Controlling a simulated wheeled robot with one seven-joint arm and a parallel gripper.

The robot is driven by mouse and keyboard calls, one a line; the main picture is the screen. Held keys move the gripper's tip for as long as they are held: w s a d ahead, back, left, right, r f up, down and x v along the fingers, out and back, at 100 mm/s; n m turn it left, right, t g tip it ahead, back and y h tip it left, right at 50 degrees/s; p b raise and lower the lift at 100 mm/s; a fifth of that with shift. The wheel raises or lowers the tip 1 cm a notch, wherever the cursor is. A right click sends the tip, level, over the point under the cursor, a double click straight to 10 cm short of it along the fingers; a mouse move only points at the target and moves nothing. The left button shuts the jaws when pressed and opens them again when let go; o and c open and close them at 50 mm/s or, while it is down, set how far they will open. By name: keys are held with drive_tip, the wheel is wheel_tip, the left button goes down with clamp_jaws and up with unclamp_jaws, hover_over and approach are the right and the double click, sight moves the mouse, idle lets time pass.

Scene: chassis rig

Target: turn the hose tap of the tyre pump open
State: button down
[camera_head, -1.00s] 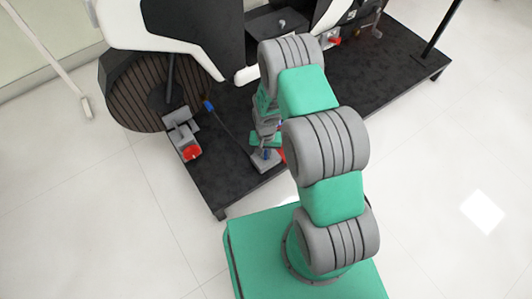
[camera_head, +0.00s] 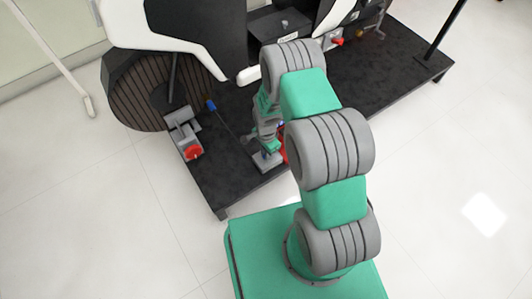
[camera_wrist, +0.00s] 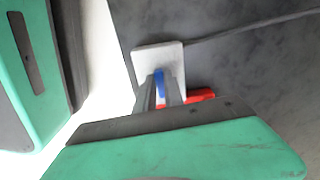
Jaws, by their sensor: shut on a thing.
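The tyre pump shows as a pale grey block (camera_wrist: 150,54) in the wrist view, and as a small grey block (camera_head: 267,161) near the platform's front edge in the head view. A blue lever, which looks like the hose tap (camera_wrist: 160,84), stands at this block. My gripper (camera_wrist: 159,88) is shut on the blue tap, with one grey finger on each side. A red part (camera_wrist: 200,96) lies just right of the fingers, partly hidden by my gripper. In the head view my arm hides most of the tap and gripper.
A thin dark hose (camera_wrist: 235,32) runs right from the block. On the black platform (camera_head: 222,190), a grey fixture with a red knob (camera_head: 194,153) stands left, beside a dark ribbed wheel (camera_head: 135,95). A white and black body (camera_head: 170,32) rises behind. Pale floor lies open in front.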

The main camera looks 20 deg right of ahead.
drive_tip(key=shift+m, duration=0.5)
drive_tip(key=c, duration=1.4)
unclamp_jaws()
drive_tip(key=shift+c, duration=0.2)
drive_tip(key=shift+r, duration=0.1)
wheel_tip(320, 180, up, 8)
drive_tip(key=p, duration=0.3)
